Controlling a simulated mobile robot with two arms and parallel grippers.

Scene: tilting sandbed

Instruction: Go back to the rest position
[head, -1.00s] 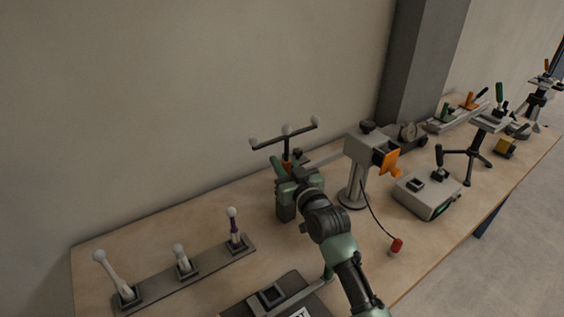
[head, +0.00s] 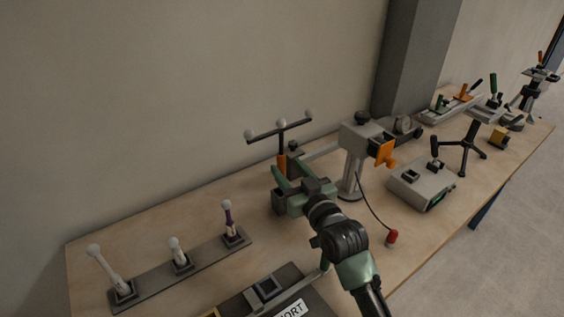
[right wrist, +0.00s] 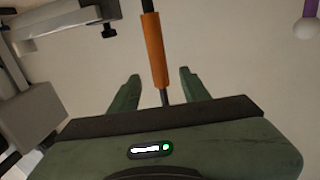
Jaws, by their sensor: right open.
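My right gripper (head: 290,178) is over the middle of the bench, in front of a dark T-shaped post with white balls on its bar (head: 281,131). The post has an orange grip (head: 282,164). In the right wrist view the two green fingers of the gripper (right wrist: 158,80) are open and apart. The orange grip (right wrist: 154,48) shows between and beyond their tips, and nothing is held. My left gripper is not in view.
On the wooden bench (head: 205,262) stand a plate with three white-knobbed levers (head: 195,266), a grey column device with an orange paddle (head: 353,165), a grey box (head: 420,187) and a red knob on a cord (head: 391,237). A dark labelled unit (head: 262,287) sits at the front.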

